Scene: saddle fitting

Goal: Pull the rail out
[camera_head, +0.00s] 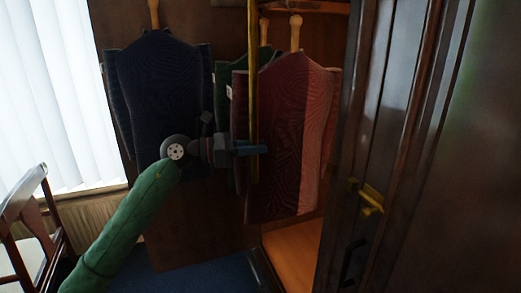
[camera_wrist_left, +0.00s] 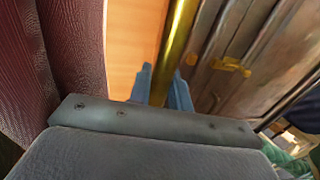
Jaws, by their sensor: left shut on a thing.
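A thin gold rod (camera_head: 253,70), which looks like the rail or its pull bar, hangs upright in front of the garments in the wardrobe. My left gripper (camera_head: 262,150) reaches in from the left, its blue fingers shut around the lower part of the rod. In the left wrist view the gold rod (camera_wrist_left: 177,45) runs down between the two blue fingers (camera_wrist_left: 164,88). The rod's top end is cut off by the head view's upper edge. My right gripper is not in view.
Dark blue (camera_head: 160,75), green and red garments (camera_head: 285,130) hang close around the gripper. A dark wooden door (camera_head: 400,130) with a brass latch (camera_head: 368,194) stands at right. A chair (camera_head: 35,225) is at lower left, below a window blind (camera_head: 60,90).

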